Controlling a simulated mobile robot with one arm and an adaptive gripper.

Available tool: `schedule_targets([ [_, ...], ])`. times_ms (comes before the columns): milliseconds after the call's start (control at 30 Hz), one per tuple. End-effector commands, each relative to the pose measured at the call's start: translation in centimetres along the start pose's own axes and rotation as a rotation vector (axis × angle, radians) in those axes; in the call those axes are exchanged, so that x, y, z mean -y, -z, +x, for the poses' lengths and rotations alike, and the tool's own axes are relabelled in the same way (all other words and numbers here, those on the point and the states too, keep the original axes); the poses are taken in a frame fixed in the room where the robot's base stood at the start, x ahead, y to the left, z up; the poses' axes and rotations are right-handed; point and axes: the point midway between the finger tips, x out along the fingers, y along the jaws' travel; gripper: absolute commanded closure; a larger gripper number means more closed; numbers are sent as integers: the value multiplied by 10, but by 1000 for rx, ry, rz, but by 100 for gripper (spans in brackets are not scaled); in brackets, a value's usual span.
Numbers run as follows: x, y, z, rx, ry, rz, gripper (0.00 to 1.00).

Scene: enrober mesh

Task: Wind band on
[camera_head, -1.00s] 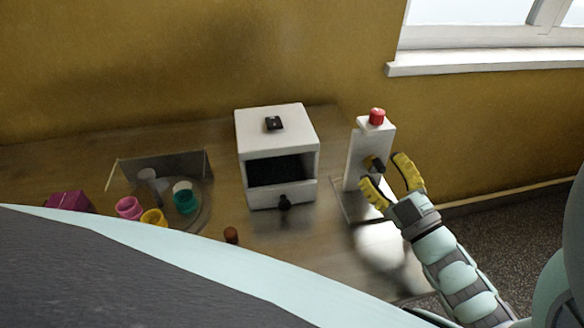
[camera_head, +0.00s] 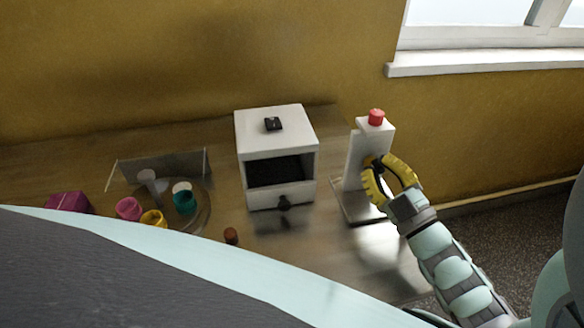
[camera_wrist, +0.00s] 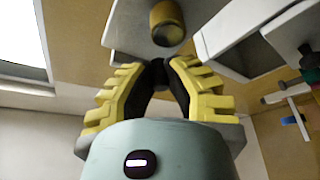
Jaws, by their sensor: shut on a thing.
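A white upright stand (camera_head: 355,160) with a red cap (camera_head: 376,117) on top is on the table at the right. My gripper (camera_head: 374,164) is at the stand's front face, its yellow fingers closed on the small black knob there. The knob is now hidden between the fingers. In the wrist view the fingertips (camera_wrist: 167,68) come close together, and what they hold is not clear.
Pink (camera_head: 128,208), yellow (camera_head: 153,218) and teal (camera_head: 185,201) cups are at the left near an upright panel (camera_head: 186,163). A small brown piece (camera_head: 231,236) lies in front of the box. The table is clear between box and stand.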

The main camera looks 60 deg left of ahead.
Motion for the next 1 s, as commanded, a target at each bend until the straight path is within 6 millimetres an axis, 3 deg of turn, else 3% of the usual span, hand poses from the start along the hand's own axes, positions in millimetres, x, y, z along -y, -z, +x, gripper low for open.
schedule_targets([
  [267,0,-1,0,-1,3,-13,100],
  [633,6,2,0,-4,82,-207,100],
  [967,5,2,1,-1,88,-219,100],
  [1000,5,2,1,-1,88,-219,84],
])
